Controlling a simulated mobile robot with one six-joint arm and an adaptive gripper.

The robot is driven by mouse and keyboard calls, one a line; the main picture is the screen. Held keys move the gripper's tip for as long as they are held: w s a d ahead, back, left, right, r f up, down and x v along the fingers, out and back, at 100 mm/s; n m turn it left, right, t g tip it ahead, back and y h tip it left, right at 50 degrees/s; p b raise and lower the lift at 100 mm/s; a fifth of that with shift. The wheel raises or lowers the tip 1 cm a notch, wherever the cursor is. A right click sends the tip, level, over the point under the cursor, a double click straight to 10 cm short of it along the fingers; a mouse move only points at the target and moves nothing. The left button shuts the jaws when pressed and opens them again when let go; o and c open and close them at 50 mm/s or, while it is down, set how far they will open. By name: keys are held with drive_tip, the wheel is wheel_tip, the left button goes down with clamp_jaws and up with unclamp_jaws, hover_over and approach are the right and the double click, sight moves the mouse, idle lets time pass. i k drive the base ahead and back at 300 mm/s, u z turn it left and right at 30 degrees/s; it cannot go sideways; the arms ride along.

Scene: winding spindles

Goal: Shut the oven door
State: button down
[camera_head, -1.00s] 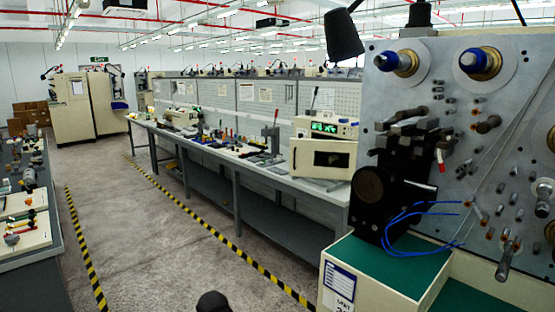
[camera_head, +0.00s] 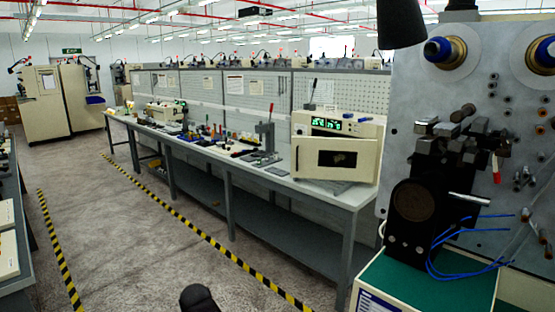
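The oven (camera_head: 376,130) is a cream box with a green lit display, standing on the right end of the long grey workbench in the camera_head view. Its cream oven door (camera_head: 305,160) has a dark window and faces the aisle. A dark rounded part shows at the bottom edge, perhaps of my own body. I cannot make out my gripper's fingers anywhere.
The long workbench (camera_head: 300,190) carries several tools and a small press (camera_head: 265,135). A winding machine (camera_head: 410,95) with a green-topped base (camera_head: 430,285) fills the right side. Yellow-black floor tape (camera_head: 205,235) runs along the bench. The grey aisle floor (camera_head: 120,215) is clear.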

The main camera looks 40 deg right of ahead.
sight(314, 158)
drive_tip(key=z, duration=0.1)
drive_tip(key=i, duration=2.75)
drive_tip(key=z, duration=0.85)
